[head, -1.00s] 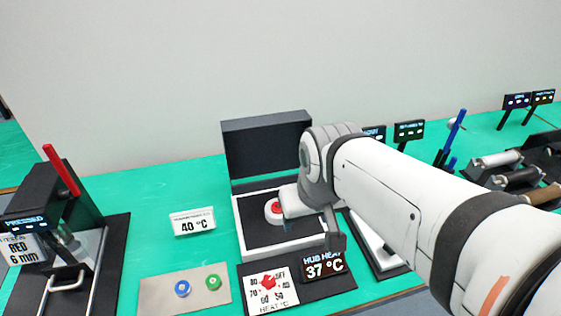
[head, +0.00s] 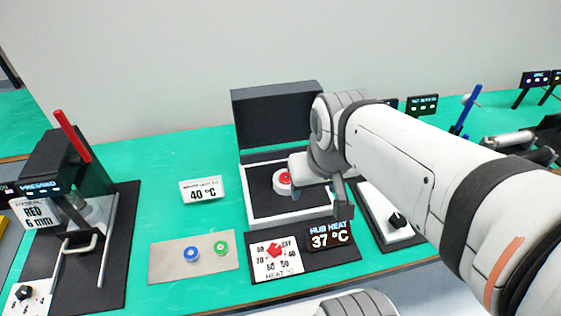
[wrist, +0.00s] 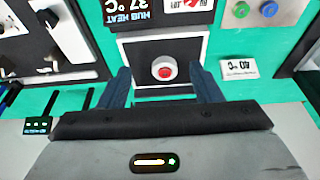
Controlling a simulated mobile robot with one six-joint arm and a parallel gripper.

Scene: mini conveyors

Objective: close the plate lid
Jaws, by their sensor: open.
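The plate lid (head: 278,118) is a dark slab standing upright, open, at the back of the white-framed plate box (head: 250,213). A red and white round piece (head: 283,181) sits on the dark plate inside; it also shows in the wrist view (wrist: 164,71). My gripper (wrist: 164,80) is open and empty, its two dark blue fingers apart on either side of the round piece in the picture. In the head view my wrist hangs over the right side of the box and hides part of it. In the wrist view the lid is mostly hidden behind my gripper body.
A hub heat display (head: 330,236) reading 37 °C and a red dial (head: 275,250) stand in front of the box. A 40 °C sign (head: 202,190) stands left. A panel with blue and green buttons (head: 192,254) lies front left. A press (head: 75,200) is further left.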

